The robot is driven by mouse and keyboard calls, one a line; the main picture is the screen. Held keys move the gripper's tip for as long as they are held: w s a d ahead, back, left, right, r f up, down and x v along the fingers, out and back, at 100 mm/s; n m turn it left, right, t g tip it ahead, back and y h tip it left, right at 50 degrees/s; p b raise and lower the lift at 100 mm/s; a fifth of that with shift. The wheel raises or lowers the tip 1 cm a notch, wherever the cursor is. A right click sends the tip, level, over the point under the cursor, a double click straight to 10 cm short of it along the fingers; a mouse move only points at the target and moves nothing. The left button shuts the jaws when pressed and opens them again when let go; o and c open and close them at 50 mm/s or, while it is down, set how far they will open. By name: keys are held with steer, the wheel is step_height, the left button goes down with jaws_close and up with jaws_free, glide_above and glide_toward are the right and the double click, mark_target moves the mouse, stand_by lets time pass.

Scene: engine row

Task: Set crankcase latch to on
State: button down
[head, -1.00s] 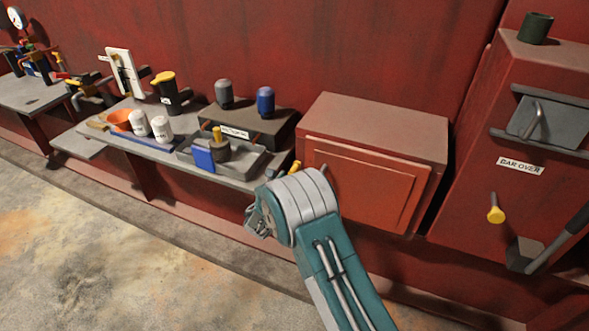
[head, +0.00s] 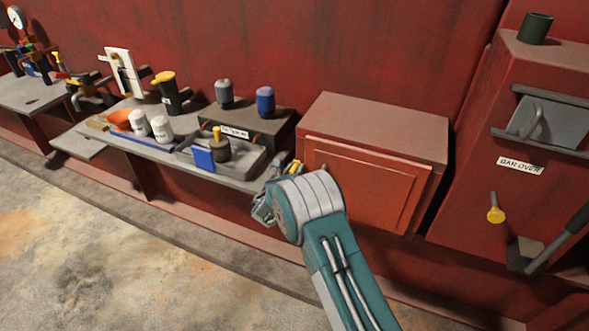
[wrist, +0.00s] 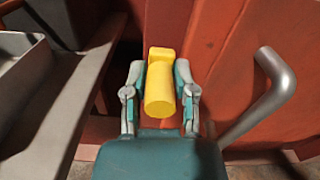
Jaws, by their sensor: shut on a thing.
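A yellow latch handle (wrist: 160,85) stands between the fingers of my gripper (wrist: 160,72) in the wrist view. The fingers are shut on it, one on each side. A small yellow part of the latch (head: 294,167) shows in the head view, just beyond my wrist, at the left edge of the red box with the framed door (head: 360,185). My wrist and forearm hide most of the gripper in the head view. No label is readable on the latch.
A grey bar handle (wrist: 262,100) stands close to the right of my gripper. A grey bench (head: 75,145) with cups, bottles and a tray lies to the left. A red cabinet labelled "BAR OVER" (head: 519,166) stands at the right. The floor in front is clear.

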mark_target(308, 170)
steer(key=shift+d+m, duration=0.2)
steer(key=shift+m, duration=0.4)
stand_by(0.6)
steer(key=d+m, duration=0.1)
steer(key=m, duration=0.1)
steer(key=d+f+m, duration=0.1)
steer(key=m, duration=0.2)
steer(key=s+m, duration=0.1)
steer(key=m, duration=0.1)
steer(key=shift+d+f, duration=0.25)
steer(key=shift+d, duration=0.15)
steer(key=shift+s+d+f+m, duration=0.1)
steer(key=shift+d+f+m, duration=0.35)
steer(key=shift+m, duration=1.2)
steer(key=shift+s+f+m, duration=0.15)
steer(key=shift+f+m, duration=0.55)
steer(key=shift+m, duration=0.9)
steer(key=shift+s+d+f+m, duration=0.1)
steer(key=shift+d+f+m, duration=0.35)
steer(key=shift+m, duration=1.2)
steer(key=shift+a+f, duration=0.2)
steer(key=shift+c, duration=2.4)
jaws_free()
steer(key=shift+f, duration=0.1)
